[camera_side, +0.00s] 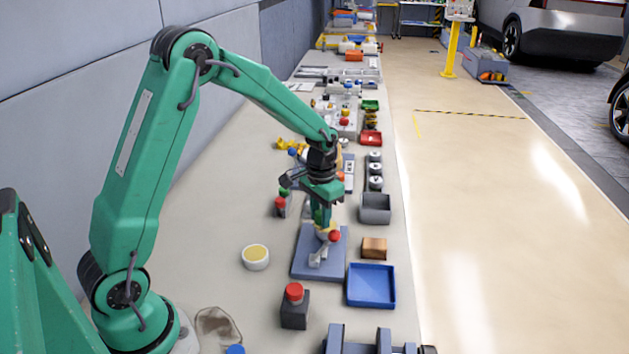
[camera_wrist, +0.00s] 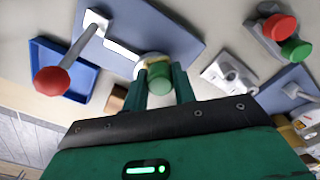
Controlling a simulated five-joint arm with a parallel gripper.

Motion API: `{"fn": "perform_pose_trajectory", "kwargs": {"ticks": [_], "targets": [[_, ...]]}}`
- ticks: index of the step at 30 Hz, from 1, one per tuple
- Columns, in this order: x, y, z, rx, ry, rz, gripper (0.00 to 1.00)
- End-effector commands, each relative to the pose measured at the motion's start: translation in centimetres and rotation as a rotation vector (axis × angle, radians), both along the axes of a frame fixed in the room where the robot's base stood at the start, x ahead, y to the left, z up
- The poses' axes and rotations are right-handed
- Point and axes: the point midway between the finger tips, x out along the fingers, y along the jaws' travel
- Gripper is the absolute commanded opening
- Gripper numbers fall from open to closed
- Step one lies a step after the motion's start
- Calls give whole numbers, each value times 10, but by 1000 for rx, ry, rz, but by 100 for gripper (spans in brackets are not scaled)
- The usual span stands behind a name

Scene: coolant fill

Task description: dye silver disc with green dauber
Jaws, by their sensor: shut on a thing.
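My gripper (camera_side: 322,218) is shut on the green dauber and points down over a blue-grey plate (camera_side: 302,262). In the wrist view the green dauber (camera_wrist: 160,86) sits between the two fingers, with a yellowish part beyond its green end. A pale round edge (camera_wrist: 139,68) shows just behind the dauber on the plate; it may be the silver disc, mostly hidden. I cannot tell whether the dauber touches it. A grey lever with a red knob (camera_wrist: 51,80) stands on the same plate, close beside my gripper.
A blue tray (camera_side: 371,287), a brown block (camera_side: 374,248) and a grey bin (camera_side: 375,208) stand right of the plate. A round cream-topped dish (camera_side: 256,254) is left of it. A red-button box (camera_side: 294,308) stands in front. The bench left of the dish is clear.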

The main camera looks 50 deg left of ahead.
Motion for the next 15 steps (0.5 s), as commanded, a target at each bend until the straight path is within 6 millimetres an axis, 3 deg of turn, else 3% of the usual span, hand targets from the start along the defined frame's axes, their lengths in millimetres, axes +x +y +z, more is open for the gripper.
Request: {"fn": "perform_pose_trajectory", "kwargs": {"ticks": [5, 15], "targets": [[-10, 9, 0, 0, 2, 0, 8], [14, -15, 0, 0, 2, -2, 8]]}}
